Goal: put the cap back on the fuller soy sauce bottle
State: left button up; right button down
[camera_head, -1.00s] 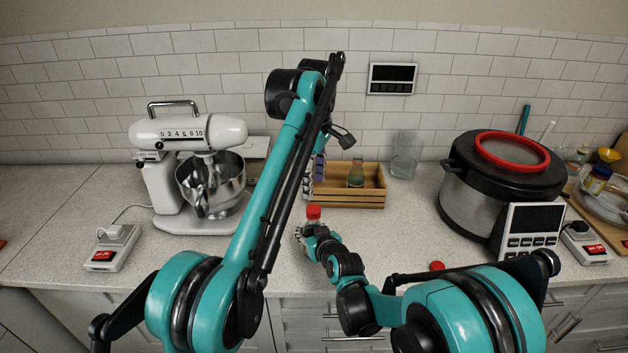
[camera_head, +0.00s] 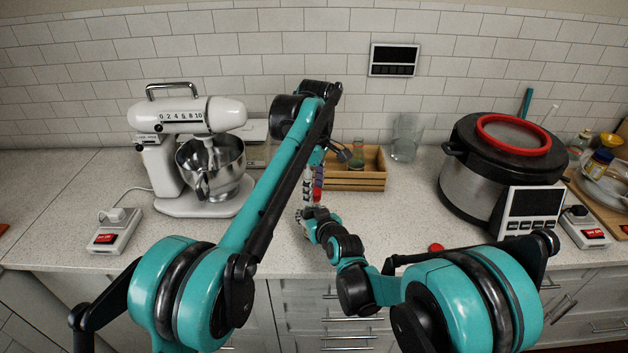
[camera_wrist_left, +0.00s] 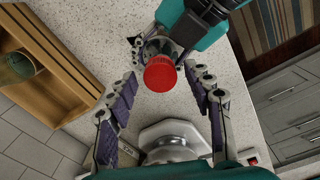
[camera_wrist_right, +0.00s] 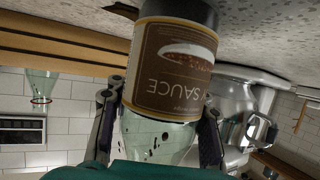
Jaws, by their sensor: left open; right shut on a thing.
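My right gripper (camera_wrist_right: 160,128) is shut on a clear glass bottle with a brown SAUCE label (camera_wrist_right: 172,72). Dark liquid shows at the bottle's base, and the bottle's neck is hidden in the right wrist view. A red cap (camera_wrist_left: 160,74) is at the top of this bottle in the left wrist view; it also shows in the head view (camera_head: 318,193). My left gripper (camera_wrist_left: 162,100) is open, with its fingers on either side of the cap and apart from it. Another red cap (camera_head: 436,247) lies on the counter near the front edge.
A wooden crate (camera_head: 352,184) behind the grippers holds a greenish glass bottle (camera_head: 357,150). A stand mixer (camera_head: 190,120) is on the left. A large pot (camera_head: 465,190) and a black-screened device (camera_head: 530,210) are on the right. The counter between is mostly clear.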

pick_arm(q)
grip_shut()
jog(key=m, duration=1.5)
jog(key=shift+f+m, duration=0.1)
jog(key=shift+m, duration=0.3)
jog(key=m, duration=0.5)
jog(key=shift+o, duration=0.8)
grip_release()
